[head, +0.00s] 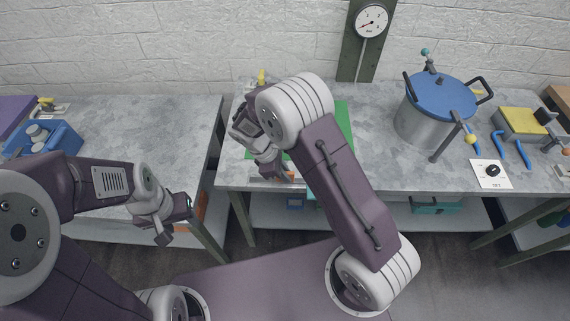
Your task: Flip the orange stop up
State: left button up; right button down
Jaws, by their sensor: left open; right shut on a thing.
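A small orange piece (291,177), which looks like the orange stop, shows at the front edge of the middle table, right at the fingertips of my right gripper (279,174). My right gripper points down there and is shut on it as far as I can tell; the fingers hide part of it, and its tilt is too small to read. My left gripper (177,223) is open and empty, in front of the left table's edge, well apart from the stop.
A green mat (343,122) lies partly behind my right arm. A steel pot with a blue lid (440,93) and a white card (490,174) with a black knob stand to the right. A blue crate (62,139) is at far left. A dial gauge (371,21) stands behind. A gap separates the left and middle tables.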

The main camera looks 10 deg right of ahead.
pick_arm(q)
jog(key=shift+r+p, duration=0.95)
jog(key=shift+r, duration=0.55)
pick_arm(e)
jog(key=shift+w+g, duration=0.25)
jog(key=shift+g, duration=0.25)
jog(key=c, duration=1.4)
grip_release()
jog(key=shift+c, duration=0.2)
pick_arm(q)
jog(key=shift+f+b, duration=0.3)
pick_arm(e)
jog(key=v, duration=0.9)
jog(key=shift+d, duration=0.15)
